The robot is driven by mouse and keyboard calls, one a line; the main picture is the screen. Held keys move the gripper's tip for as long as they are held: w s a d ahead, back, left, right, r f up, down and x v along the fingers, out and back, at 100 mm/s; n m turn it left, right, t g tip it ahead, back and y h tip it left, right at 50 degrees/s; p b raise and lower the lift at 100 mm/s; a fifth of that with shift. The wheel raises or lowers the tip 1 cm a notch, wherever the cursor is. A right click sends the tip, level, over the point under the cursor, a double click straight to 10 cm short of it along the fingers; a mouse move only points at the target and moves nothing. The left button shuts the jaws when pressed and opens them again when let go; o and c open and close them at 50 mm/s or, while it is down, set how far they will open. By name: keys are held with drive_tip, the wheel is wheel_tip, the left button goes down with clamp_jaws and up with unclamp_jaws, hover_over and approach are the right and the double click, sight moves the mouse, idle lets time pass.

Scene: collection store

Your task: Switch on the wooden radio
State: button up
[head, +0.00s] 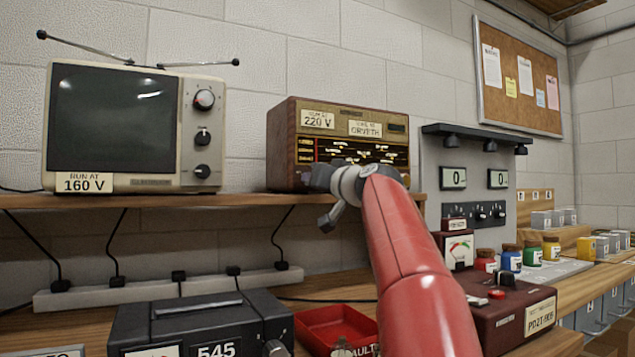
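The wooden radio (281,143) stands on the shelf against the wall, right of an old television. Its gold front carries a "220 V" label (318,120), an "ORVETH" label (365,129) and a dark dial scale with light markings. My gripper (324,200) is in front of the radio's lower front, at the end of my red arm.
A television (115,120) labelled "160 V" stands left on the shelf (150,200). Below are a power strip (180,288) with several plugs, a black "545" device (200,320) and a red tray (330,325). Right are a metered panel (475,190), paint jars and a maroon box (515,310).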

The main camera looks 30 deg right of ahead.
idle(0.5)
drive_tip(key=o, duration=1)
drive_tip(key=shift+s, duration=0.1)
drive_tip(key=s+b, duration=0.3)
drive_tip(key=s, duration=0.4)
drive_tip(key=shift+s+d+f, duration=0.2)
drive_tip(key=shift+s+f, duration=0.1)
